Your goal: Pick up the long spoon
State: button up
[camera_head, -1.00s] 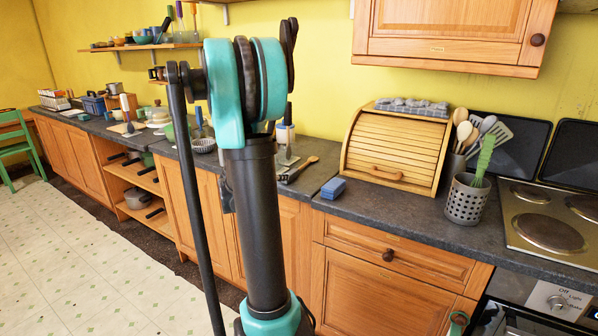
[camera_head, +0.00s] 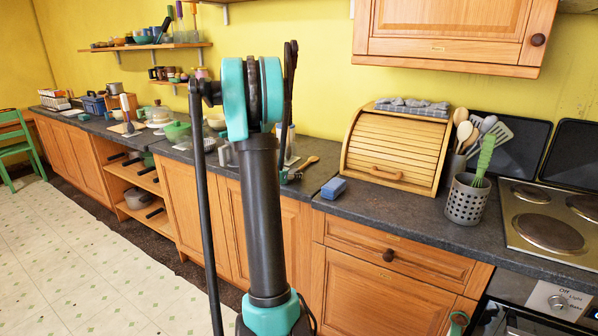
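Several spoon-like utensils are in view, and I cannot tell which one is the long spoon. A wooden-handled utensil (camera_head: 309,162) lies on the counter right of my arm, its left part hidden behind the arm. Pale wooden spoons (camera_head: 464,131) stand upright with a grey spoon (camera_head: 487,125) in and behind the perforated metal holder (camera_head: 467,203) at the right. My arm rises through the middle of the view. I cannot make out my gripper; it seems hidden behind the arm links.
A wooden bread box (camera_head: 398,150) stands against the wall, with a blue sponge (camera_head: 333,188) in front of it. A hob (camera_head: 550,232) is at the right. An upper cabinet (camera_head: 450,35) hangs above. The counter in front of the bread box is mostly clear.

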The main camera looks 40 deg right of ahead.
jog(key=shift+c, duration=0.2)
grip_shut()
jog(key=shift+r, duration=0.2)
